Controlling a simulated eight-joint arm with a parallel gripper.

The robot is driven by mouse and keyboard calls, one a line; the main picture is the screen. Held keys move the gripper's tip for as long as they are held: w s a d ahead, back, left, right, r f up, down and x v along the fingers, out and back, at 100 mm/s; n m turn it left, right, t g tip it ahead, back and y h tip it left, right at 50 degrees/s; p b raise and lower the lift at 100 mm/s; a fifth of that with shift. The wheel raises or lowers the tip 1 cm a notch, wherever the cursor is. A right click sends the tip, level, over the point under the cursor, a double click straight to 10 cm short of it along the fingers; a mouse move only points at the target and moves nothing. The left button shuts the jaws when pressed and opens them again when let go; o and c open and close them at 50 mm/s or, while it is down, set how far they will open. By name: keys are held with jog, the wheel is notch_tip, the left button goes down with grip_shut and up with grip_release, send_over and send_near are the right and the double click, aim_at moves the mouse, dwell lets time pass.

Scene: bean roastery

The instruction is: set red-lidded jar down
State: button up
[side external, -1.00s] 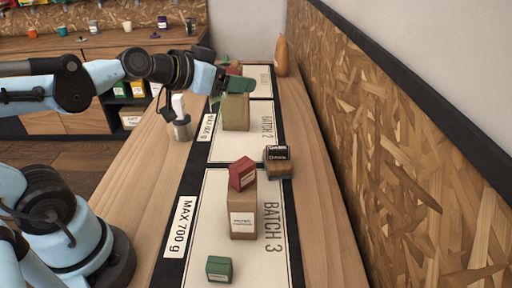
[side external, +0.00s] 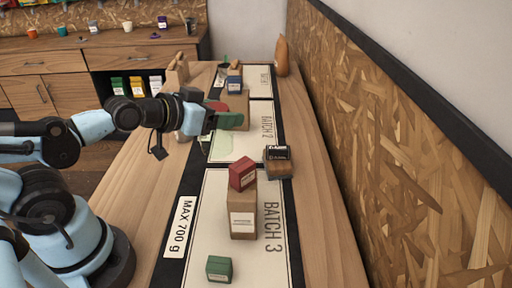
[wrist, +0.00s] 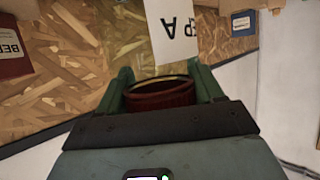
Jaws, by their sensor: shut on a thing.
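The red-lidded jar has a red lid (side external: 220,107) and what looks like a pale green, see-through body (side external: 222,146). It is over the near left part of the Batch 2 panel (side external: 262,147). The jar looks about upright. I cannot tell whether its base touches the panel.
A blue box (side external: 234,84) sits on a brown box (side external: 238,105) behind the jar. Nearer, a red box (side external: 242,174) rests on a brown box (side external: 242,214). A green box (side external: 219,268) is at the front.

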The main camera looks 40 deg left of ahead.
jog(key=shift+w+f+m+h, duration=0.3)
jog(key=shift+w+f+h, duration=0.1)
jog(key=shift+f, duration=0.15)
jog(key=shift+w+d+f+m+h, duration=0.35)
jog(key=shift+f+m+h, duration=0.15)
jog(key=shift+h, duration=0.1)
jog(key=w+d+m+g+h, duration=0.3)
jog(key=d+m+g+h, duration=0.2)
jog(key=m+g+h, duration=0.4)
jog(key=m+h, duration=0.1)
jog(key=m, duration=0.2)
jog(key=shift+w+d+h, duration=0.3)
jog(key=shift+w+d, duration=0.05)
jog(key=shift+w, duration=0.05)
jog(key=shift+f, duration=4.95)
jog(key=o, duration=1.5)
jog(key=shift+f, duration=0.1)
